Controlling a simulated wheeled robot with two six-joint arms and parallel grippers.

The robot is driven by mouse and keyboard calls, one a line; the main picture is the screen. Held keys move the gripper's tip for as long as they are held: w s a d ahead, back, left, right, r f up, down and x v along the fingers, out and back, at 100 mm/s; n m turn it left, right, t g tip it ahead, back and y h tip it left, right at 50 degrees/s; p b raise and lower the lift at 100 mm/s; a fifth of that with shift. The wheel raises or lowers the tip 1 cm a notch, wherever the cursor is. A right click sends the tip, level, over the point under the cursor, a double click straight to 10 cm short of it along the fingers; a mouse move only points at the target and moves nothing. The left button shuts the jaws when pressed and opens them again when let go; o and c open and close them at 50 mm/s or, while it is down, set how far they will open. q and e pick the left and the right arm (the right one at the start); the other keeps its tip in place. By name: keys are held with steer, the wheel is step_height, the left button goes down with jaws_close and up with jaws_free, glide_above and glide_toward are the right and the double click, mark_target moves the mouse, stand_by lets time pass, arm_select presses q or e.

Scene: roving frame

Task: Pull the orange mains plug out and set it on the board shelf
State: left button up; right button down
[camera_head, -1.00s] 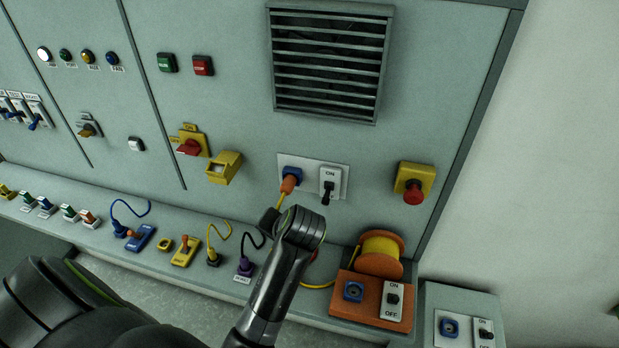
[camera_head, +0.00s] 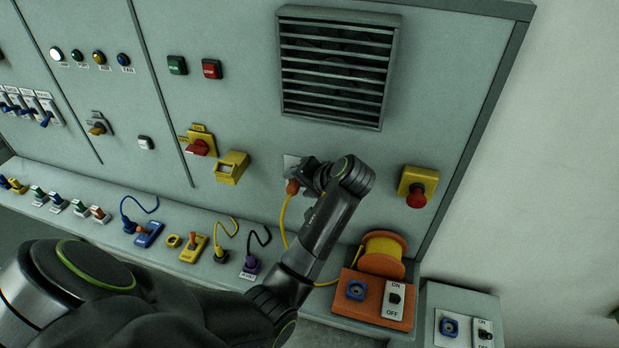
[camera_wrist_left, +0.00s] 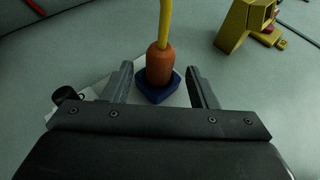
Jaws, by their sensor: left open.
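The orange mains plug (camera_head: 292,187) sits in the blue wall socket, with its yellow cord (camera_head: 283,222) hanging down from it. In the left wrist view the plug (camera_wrist_left: 159,64) stands in the blue socket (camera_wrist_left: 160,89), between the two open fingers. My left gripper (camera_wrist_left: 161,78) has a finger on either side of the plug, with gaps visible and no clear contact. In the head view the left gripper (camera_head: 303,176) is at the socket plate and hides most of it and its switch. The board shelf (camera_head: 180,268) is the ledge along the bottom. My right gripper does not show.
An orange cable reel (camera_head: 382,262) with a socket and switch stands right of the arm. A red emergency button (camera_head: 415,195) is on the wall to the right. A yellow box (camera_head: 231,167) is left of the socket. Several plugs and connectors line the ledge.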

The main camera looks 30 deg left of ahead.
arm_select(q)
steer(key=shift+w+a+f, duration=0.15)
steer(key=shift+a+f, duration=0.25)
steer(key=shift+f, duration=0.05)
steer(key=c, duration=1.1)
steer(key=shift+s, duration=0.2)
steer(key=shift+s+d, duration=0.1)
steer(key=shift+s, duration=0.05)
steer(key=shift+s+d, duration=0.25)
steer(key=shift+s, duration=0.7)
steer(key=shift+s+d, duration=0.2)
steer(key=shift+s, duration=0.75)
